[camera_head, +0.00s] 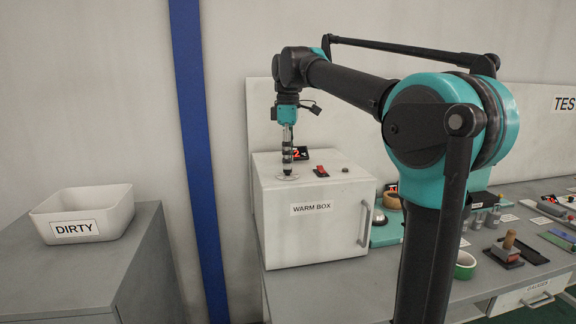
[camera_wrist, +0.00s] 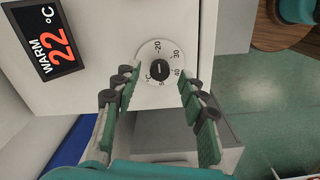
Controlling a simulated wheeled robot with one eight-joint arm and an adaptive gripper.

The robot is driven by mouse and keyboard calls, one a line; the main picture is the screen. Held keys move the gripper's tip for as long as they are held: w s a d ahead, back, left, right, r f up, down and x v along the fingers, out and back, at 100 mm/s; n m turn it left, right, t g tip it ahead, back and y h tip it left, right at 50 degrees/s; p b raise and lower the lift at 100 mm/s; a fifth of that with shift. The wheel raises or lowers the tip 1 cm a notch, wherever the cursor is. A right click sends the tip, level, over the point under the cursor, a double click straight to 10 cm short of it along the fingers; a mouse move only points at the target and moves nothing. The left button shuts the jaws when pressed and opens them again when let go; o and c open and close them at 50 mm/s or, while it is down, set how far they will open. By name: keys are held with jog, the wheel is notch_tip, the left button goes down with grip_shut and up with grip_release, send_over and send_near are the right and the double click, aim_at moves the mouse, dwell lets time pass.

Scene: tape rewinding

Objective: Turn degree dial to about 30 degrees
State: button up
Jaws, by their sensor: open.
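The degree dial (camera_wrist: 159,67) is a small black knob with a pale mark, on a round white plate lettered 20, 30 and 40. It sits on top of the white warm box (camera_head: 300,235). The display (camera_wrist: 50,40) beside it reads WARM 22 °C. My gripper (camera_wrist: 159,78) is open, with a finger on either side of the dial in the wrist view; contact with the knob cannot be seen. In the head view my gripper (camera_head: 287,170) points straight down over the plate, and its fingers hide the knob.
A red switch (camera_head: 321,171) and a small dark knob (camera_head: 345,169) are also on the box top. A white bin marked DIRTY (camera_head: 75,229) stands on the left cabinet. The bench to the right holds a tape roll (camera_head: 391,200), a green ring (camera_head: 465,265) and a stamp-like tool (camera_head: 507,248).

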aim_at(288, 171)
jog(key=shift+f, duration=1.2)
jog(key=shift+c, duration=0.5)
grip_shut()
